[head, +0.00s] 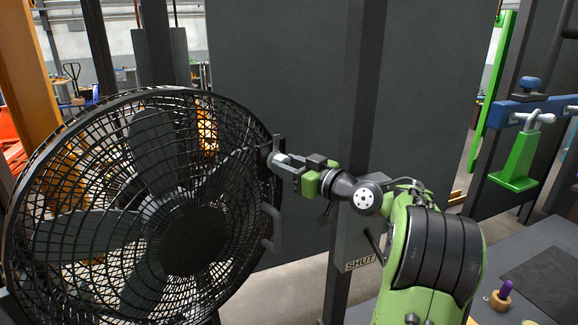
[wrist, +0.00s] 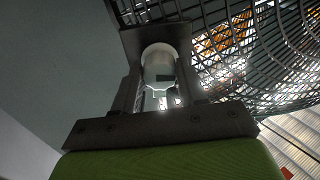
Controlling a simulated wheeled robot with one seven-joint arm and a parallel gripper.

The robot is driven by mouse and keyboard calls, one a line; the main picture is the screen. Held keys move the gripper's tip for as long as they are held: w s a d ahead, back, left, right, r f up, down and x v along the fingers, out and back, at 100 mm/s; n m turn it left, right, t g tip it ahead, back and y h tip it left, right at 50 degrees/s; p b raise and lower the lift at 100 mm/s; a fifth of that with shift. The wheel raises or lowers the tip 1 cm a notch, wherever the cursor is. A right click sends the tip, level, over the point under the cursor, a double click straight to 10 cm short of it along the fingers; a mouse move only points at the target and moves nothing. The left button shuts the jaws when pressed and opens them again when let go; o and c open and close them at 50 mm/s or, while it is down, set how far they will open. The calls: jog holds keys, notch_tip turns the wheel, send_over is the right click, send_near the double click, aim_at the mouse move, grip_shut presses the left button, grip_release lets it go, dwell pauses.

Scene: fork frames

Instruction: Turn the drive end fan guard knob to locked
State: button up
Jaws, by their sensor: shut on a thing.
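The large black fan guard (head: 140,205), a round wire cage, fills the left of the head view. A pale grey knob (head: 272,161) sits on a small dark bracket at the guard's right rim. My gripper (head: 283,163) reaches it from the right and is shut on it. In the wrist view the rounded whitish knob (wrist: 160,66) stands between the two fingers of my gripper (wrist: 160,85), against a dark plate. The guard's wires (wrist: 245,45) run close beside it. I cannot read any lock marking on the knob.
A grey handle (head: 269,228) sticks out from the guard's rim below the knob. A dark post with a SHUT label (head: 361,262) stands behind my arm. A bench (head: 530,265) at the lower right holds a purple-topped wooden piece (head: 501,295). A green hanging part (head: 518,165) is at the right.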

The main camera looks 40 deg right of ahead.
jog(key=m+p, duration=0.6)
jog(key=m, duration=0.7)
jog(key=shift+r, duration=0.15)
jog(key=shift+m+p, duration=1)
jog(key=shift+m, duration=0.6)
jog(key=o, duration=1.1)
jog(key=shift+c, duration=0.2)
